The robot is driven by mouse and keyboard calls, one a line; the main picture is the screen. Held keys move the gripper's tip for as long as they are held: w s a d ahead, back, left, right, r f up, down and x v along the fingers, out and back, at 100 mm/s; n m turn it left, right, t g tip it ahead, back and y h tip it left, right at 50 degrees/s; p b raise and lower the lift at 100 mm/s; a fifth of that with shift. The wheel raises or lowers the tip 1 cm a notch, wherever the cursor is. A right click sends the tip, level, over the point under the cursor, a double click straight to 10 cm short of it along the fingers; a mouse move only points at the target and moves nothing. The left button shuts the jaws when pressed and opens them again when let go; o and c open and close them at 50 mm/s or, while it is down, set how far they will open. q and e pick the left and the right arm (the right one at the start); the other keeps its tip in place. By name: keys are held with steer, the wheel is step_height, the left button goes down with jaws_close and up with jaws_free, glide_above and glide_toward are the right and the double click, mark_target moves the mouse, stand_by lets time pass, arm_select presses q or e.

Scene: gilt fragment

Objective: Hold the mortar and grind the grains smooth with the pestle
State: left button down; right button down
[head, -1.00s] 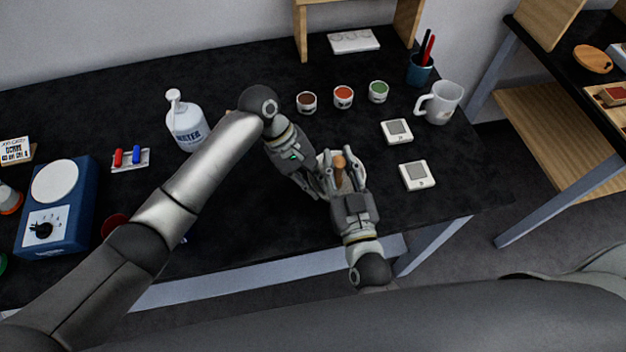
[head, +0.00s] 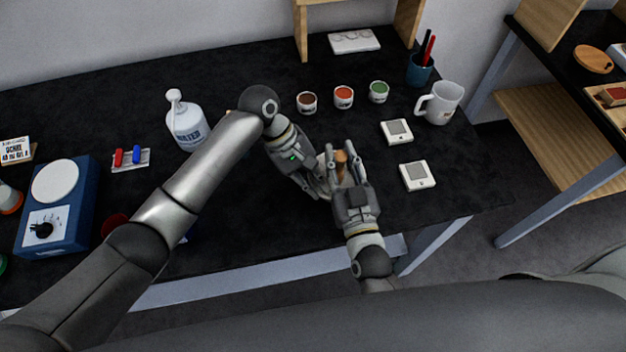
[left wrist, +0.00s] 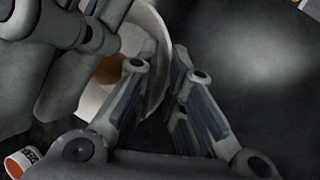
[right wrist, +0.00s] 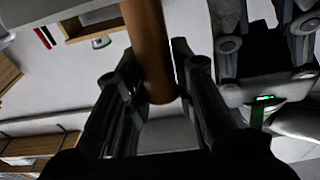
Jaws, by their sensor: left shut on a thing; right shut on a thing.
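The pale mortar (left wrist: 155,22) shows in the left wrist view as a curved rim and wall; in the head view the grippers mostly cover it. My left gripper (head: 322,190) is shut on the mortar's wall, which sits between its fingers in the left wrist view (left wrist: 166,68). The brown wooden pestle (head: 341,160) stands roughly upright at the mortar, and it fills the top middle of the right wrist view (right wrist: 149,45). My right gripper (head: 343,163) is shut on the pestle, close beside the left gripper. I cannot make out the grains.
Small cups of brown (head: 306,103), red (head: 343,97) and green (head: 378,91) stand behind the grippers. Two white square devices (head: 396,132) (head: 416,176) and a mug (head: 440,102) are to the right. A water bottle (head: 186,125) and blue machine (head: 62,210) are left.

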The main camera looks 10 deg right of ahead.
arm_select(q)
steer(key=shift+d+r, duration=0.1)
arm_select(e)
steer(key=shift+s, duration=0.15)
steer(key=shift+s+a, duration=0.35)
steer(key=shift+s, duration=0.5)
steer(key=shift+d, duration=0.1)
steer(key=shift+w+d+f, duration=0.1)
steer(key=shift+w+d, duration=0.35)
steer(key=shift+d, duration=0.4)
steer(key=shift+a, duration=0.1)
